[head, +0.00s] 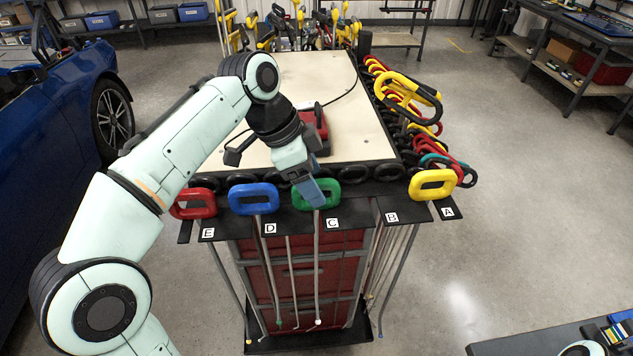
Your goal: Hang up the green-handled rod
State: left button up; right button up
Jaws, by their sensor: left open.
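The green-handled rod has a green loop handle (333,193) at the front edge of the cart, between the plates marked D and C. Its thin shaft (317,270) hangs down in front of the red drawers. My left gripper (312,198) is open at the green handle, its blue-grey fingers overlapping the left part of the loop from above. Whether the fingers touch the handle or straddle its bar I cannot tell. My right gripper is not in view.
A blue handle (253,187) and a red handle (208,196) stand to the left, a yellow handle (432,175) to the right. Black loops line the cart's edge. A red box (318,130) sits on the cart top (345,105).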

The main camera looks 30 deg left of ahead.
pick_arm(q)
jog(key=shift+a+r, duration=0.35)
jog(key=shift+r, duration=0.3)
jog(key=shift+s+a+r, duration=0.25)
jog(key=shift+r, duration=0.35)
jog(key=shift+d, duration=0.1)
